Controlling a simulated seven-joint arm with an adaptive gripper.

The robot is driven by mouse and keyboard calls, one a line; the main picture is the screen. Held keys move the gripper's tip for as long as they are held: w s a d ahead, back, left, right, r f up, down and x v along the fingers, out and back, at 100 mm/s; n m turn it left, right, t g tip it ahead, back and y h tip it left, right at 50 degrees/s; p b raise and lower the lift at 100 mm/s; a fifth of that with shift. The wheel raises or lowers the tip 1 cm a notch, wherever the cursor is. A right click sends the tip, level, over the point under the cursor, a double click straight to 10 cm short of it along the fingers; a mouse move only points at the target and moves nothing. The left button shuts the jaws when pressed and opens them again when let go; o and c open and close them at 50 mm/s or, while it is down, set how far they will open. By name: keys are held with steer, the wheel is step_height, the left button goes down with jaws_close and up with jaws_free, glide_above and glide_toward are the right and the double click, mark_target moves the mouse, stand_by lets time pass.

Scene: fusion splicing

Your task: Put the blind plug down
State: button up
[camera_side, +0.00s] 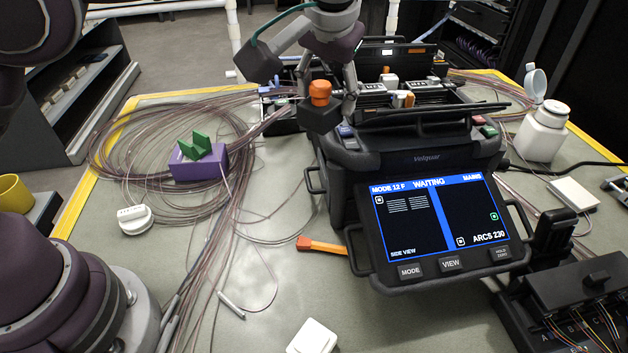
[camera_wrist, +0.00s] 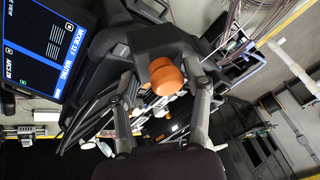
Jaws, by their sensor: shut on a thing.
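The blind plug (camera_side: 320,92), with a rounded orange head over a dark block-shaped body, is between the fingers of my gripper (camera_side: 326,98) in the side view. It appears upright, in front of the splicer's open top at its left side. In the wrist view, the orange head (camera_wrist: 166,76) is between the two grey fingers of my gripper (camera_wrist: 165,88). The gripper is shut on it. Whether the dark body touches the splicer behind it cannot be told.
The splicer (camera_side: 420,157) stands at centre right, its screen reading WAITING. Coiled fibre (camera_side: 120,135) and a purple block with a green top (camera_side: 198,160) lie left. An orange-ended tool (camera_side: 322,246) lies in front. A white bottle (camera_side: 542,130) stands right. The mat's front centre is mostly clear.

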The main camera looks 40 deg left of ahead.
steer(key=a+f+n, duration=0.2)
steer(key=a, duration=0.7)
steer(key=s+a+f+n+g+y, duration=0.1)
steer(key=a+f+n, duration=0.1)
steer(key=a, duration=0.7)
steer(key=a+f+n+g, duration=0.1)
steer(key=a+f+n, duration=0.1)
steer(key=a, duration=0.7)
steer(key=shift+s+f+y, duration=0.3)
steer(key=shift+s+f, duration=0.05)
steer(key=shift+f, duration=0.35)
steer(key=s+a+f+n+g, duration=0.2)
steer(key=s+a+f+n, duration=0.2)
steer(key=s+a, duration=0.75)
steer(key=shift+y, duration=0.3)
steer(key=f, duration=0.5)
steer(key=a+f, duration=0.1)
steer(key=f, duration=0.1)
steer(key=shift+w+f, duration=0.2)
steer(key=shift+w, duration=0.1)
steer(key=shift+f, duration=0.1)
steer(key=o, duration=1.2)
